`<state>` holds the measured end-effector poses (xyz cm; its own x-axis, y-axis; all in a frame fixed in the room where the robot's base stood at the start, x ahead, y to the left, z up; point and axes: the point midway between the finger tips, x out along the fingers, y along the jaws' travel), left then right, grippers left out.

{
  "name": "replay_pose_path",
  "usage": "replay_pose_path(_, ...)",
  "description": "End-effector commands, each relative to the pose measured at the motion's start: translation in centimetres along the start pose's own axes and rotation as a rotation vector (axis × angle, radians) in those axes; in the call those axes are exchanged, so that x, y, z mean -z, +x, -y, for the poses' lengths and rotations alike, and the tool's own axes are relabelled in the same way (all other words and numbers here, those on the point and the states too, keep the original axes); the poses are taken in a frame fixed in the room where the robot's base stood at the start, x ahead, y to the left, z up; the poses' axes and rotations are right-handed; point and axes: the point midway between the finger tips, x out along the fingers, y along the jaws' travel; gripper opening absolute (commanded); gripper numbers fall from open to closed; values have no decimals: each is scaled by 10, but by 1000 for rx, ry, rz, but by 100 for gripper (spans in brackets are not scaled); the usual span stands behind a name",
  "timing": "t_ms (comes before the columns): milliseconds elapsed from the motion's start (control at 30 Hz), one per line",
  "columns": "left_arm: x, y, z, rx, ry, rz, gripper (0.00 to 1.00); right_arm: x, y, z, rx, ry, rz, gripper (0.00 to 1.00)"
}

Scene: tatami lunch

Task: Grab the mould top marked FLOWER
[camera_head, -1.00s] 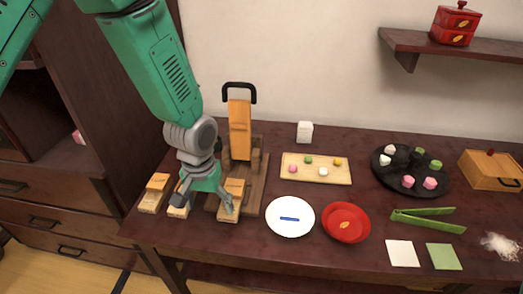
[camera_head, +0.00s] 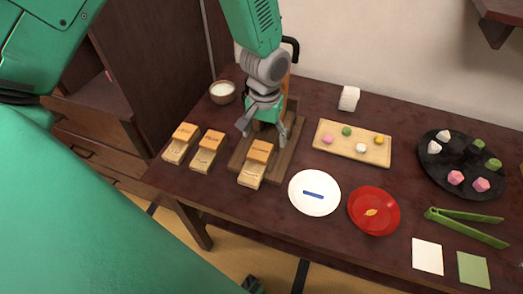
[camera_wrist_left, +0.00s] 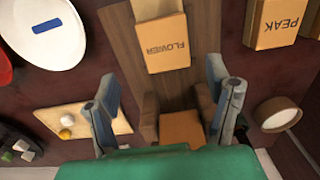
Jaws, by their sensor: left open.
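The wooden mould top marked FLOWER (camera_wrist_left: 168,50) lies on a dark wooden press base (camera_head: 240,167). It also shows in the head view (camera_head: 255,163), as the rightmost of three wooden blocks. My left gripper (camera_head: 263,132) is open and empty, over the rear part of the base, behind the FLOWER top. In the left wrist view the open fingers (camera_wrist_left: 162,75) point towards the FLOWER top, and I see no contact. A block marked PEAK (camera_wrist_left: 278,22) lies apart on the table. My right gripper is not in view.
Two other wooden blocks (camera_head: 207,152) lie left of the base. A small bowl (camera_head: 222,92) stands behind them. A white plate (camera_head: 314,207), a red dish (camera_head: 373,210) and a board of sweets (camera_head: 330,142) are to the right. The upright press is partly hidden by my arm.

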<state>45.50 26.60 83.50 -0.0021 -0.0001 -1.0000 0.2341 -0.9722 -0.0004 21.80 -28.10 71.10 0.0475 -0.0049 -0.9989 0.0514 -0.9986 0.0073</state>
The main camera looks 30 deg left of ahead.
Motion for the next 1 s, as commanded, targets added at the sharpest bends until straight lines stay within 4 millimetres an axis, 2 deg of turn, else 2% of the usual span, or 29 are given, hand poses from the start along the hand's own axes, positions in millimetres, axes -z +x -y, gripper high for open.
replay_pose_path(400, -7, 51, 8, 1, 1, 2, 72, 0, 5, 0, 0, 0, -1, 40)
replay_pose_path(667, -7, 52, 8, 0, 0, 0, 72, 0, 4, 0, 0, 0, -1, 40)
replay_pose_path(700, -7, 52, 8, 0, 0, 0, 65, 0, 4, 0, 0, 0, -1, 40)
replay_pose_path(767, -7, 52, 8, 0, 1, 0, 44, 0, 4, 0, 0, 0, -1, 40)
replay_pose_path(800, -7, 52, 8, 0, 1, 0, 30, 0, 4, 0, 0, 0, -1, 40)
replay_pose_path(833, -7, 52, 8, 0, 1, 0, 23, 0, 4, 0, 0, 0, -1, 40)
replay_pose_path(1000, -7, 52, 8, 0, 1, 0, 23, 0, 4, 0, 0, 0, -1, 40)
